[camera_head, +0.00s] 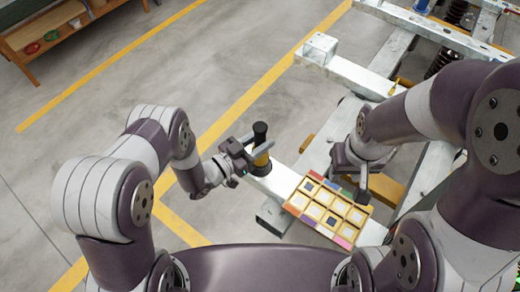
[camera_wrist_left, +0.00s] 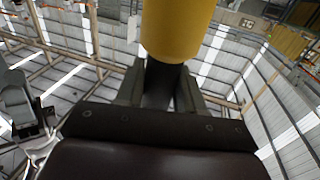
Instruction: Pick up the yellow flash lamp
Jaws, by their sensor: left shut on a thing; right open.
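The yellow flash lamp (camera_head: 261,158) has a yellow body and a black end. It stands roughly upright in my left gripper (camera_head: 246,158), near the end of a pale metal beam. In the left wrist view the yellow body (camera_wrist_left: 178,28) fills the top middle, and a dark part of it sits between the fingers of my left gripper (camera_wrist_left: 165,85). Whether the lamp's lower end touches the beam cannot be told. My right gripper (camera_head: 355,180) is open beside the far edge of the tray and holds nothing that I can see.
A yellow tray (camera_head: 328,209) with several square compartments lies across the metal frame. The pale metal frame (camera_head: 360,78) extends to the upper right, with a small yellow object (camera_head: 394,86) on it. A wooden shelf (camera_head: 50,38) stands at the upper left. The floor (camera_head: 150,80) between is clear.

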